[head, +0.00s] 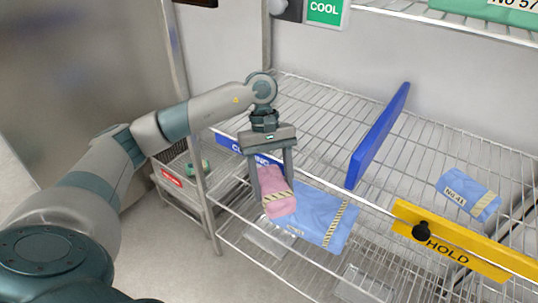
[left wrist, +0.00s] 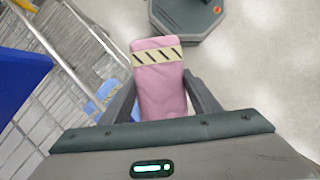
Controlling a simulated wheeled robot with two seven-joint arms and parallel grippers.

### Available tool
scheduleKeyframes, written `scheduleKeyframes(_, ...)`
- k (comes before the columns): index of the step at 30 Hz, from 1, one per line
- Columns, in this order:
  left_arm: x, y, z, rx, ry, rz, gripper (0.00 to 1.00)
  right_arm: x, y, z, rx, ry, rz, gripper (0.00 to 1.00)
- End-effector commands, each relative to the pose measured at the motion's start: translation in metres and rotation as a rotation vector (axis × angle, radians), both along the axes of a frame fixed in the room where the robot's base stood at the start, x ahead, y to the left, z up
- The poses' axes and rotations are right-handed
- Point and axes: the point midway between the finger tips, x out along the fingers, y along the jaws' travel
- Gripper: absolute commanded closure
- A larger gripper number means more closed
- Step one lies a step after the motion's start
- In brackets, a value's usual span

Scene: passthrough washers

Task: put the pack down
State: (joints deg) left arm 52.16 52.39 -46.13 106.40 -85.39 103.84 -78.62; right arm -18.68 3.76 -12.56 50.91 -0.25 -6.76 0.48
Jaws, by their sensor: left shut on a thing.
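My left gripper (head: 276,197) points down and is shut on a pink pack (head: 275,178) with a striped yellow-and-black band. In the left wrist view, the pink pack (left wrist: 160,85) sits between the two fingers. The front-left label (head: 232,142) is blue and partly hidden by my gripper. My right gripper is not in view.
An upright blue divider (head: 378,137) splits the shelf. Right of it are a small blue pack (head: 468,195) and a yellow HOLD sign (head: 452,243) with a black knob. Bare wire shows behind the gripper and beside the divider. A wire basket (head: 180,185) stands lower left.

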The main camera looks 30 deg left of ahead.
Motion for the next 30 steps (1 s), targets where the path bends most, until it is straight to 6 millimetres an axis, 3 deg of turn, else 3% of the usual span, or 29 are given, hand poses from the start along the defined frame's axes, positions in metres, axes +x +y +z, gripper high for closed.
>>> scheduleKeyframes(6, -0.051, -0.053, -0.074, -0.003, 0.004, -0.495, 0.74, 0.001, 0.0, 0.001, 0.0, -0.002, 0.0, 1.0)
scheduleKeyframes(15, -0.09, -0.093, -0.135, -0.002, 0.0, -0.906, 0.74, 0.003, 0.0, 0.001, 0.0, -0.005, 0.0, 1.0)
scheduleKeyframes(30, -0.091, -0.093, -0.137, 0.0, -0.001, -0.919, 0.74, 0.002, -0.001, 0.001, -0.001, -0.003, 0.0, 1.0)
